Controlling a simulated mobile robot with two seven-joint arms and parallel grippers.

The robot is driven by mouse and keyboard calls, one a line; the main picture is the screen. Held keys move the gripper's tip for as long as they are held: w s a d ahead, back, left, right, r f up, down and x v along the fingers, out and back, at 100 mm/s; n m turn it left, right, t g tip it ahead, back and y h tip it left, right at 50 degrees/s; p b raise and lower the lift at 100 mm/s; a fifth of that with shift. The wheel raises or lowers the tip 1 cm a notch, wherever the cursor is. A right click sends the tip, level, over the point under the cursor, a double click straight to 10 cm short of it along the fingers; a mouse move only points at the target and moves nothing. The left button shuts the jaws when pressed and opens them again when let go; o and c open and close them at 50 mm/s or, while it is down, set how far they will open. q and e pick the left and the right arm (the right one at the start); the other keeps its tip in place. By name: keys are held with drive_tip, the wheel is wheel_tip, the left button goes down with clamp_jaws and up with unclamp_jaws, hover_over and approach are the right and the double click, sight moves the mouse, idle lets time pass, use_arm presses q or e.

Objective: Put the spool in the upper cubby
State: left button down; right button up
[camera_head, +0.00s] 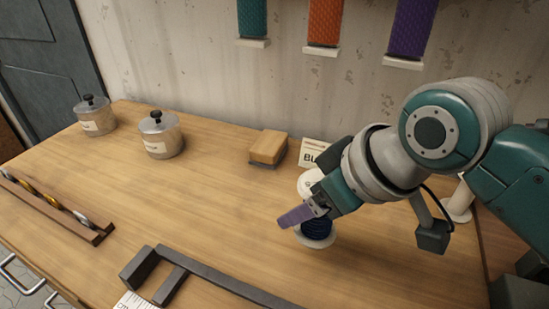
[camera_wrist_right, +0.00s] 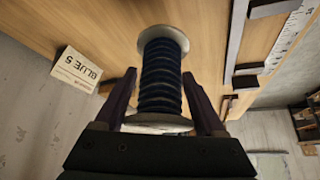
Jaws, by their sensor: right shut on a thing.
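The spool, wound with dark blue thread and with pale end flanges, is upright at the right of the workbench in the head view (camera_head: 318,229). It fills the middle of the right wrist view (camera_wrist_right: 161,76). My right gripper (camera_wrist_right: 159,84) is shut on it, with one purple finger on each side of the thread. In the head view the right gripper (camera_head: 302,213) hides part of the spool. I cannot tell whether its lower flange touches the bench. My left gripper is not in view.
A card reading "BLUE 5" (camera_wrist_right: 76,68) stands behind the spool, near a wooden block (camera_head: 268,146). A dark metal frame (camera_head: 222,287) and a ruler (camera_head: 132,302) lie in front. Two lidded pots (camera_head: 160,135) stand at left. The middle of the bench (camera_head: 200,205) is clear.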

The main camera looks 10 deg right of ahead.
drive_tip(key=shift+f+b, duration=0.55)
drive_tip(key=shift+f, duration=2.2)
drive_tip(key=shift+f, duration=0.2)
drive_tip(key=o, duration=1.5)
drive_tip(key=shift+c, duration=0.2)
drive_tip(key=shift+r, duration=0.1)
